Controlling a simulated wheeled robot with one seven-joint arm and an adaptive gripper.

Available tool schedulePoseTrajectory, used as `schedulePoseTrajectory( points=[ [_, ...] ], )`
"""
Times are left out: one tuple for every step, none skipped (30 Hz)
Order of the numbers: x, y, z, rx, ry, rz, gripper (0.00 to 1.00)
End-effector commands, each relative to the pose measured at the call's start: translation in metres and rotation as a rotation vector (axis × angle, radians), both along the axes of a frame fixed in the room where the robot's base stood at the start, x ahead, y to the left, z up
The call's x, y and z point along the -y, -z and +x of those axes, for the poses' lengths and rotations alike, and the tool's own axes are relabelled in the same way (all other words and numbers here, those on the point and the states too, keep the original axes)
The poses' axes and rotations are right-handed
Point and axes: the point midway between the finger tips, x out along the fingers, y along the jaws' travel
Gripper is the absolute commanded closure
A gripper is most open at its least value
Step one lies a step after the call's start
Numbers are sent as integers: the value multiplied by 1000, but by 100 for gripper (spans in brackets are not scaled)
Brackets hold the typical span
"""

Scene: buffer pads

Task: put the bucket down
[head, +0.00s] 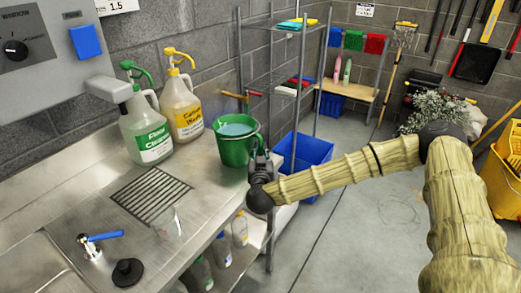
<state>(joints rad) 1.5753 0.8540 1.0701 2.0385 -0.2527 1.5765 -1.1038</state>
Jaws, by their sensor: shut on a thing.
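A green bucket (232,152) with bluish liquid in it is upright at the right end of the steel counter (190,208). My gripper (254,160) is at the bucket's right side, shut on its wall or rim. My arm reaches to it from the right. The fingertips are small and partly hidden against the bucket. I cannot tell whether the bucket's base touches the counter or hangs just above it.
A floor cleaner bottle (146,135) and a yellow spray bottle (181,108) stand left of the bucket. A drain grate (150,194) and blue-handled tap (95,241) are nearer. A wire shelf (272,60) and blue bin (305,152) are behind.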

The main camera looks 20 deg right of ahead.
Motion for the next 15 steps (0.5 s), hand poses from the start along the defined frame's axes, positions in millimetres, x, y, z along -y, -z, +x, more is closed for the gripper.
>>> schedulePoseTrajectory(
  points=[
    [0,-4,1,6,0,2,100],
    [0,-4,1,6,0,2,100],
    [0,-3,1,6,0,2,100],
    [0,-3,1,6,0,2,100],
    [0,-3,1,6,0,2,100],
    [0,2,0,-2,0,0,82],
    [0,2,0,-3,0,0,77],
    [0,2,0,-3,0,0,71],
    [0,2,0,-2,0,0,64],
    [0,2,0,-2,0,0,64],
    [0,1,0,-2,0,0,64],
    [0,1,0,-2,0,0,64],
    [0,1,0,-2,0,0,64],
    [0,1,0,-2,0,0,64],
    [0,1,0,-2,0,0,64]
  ],
)
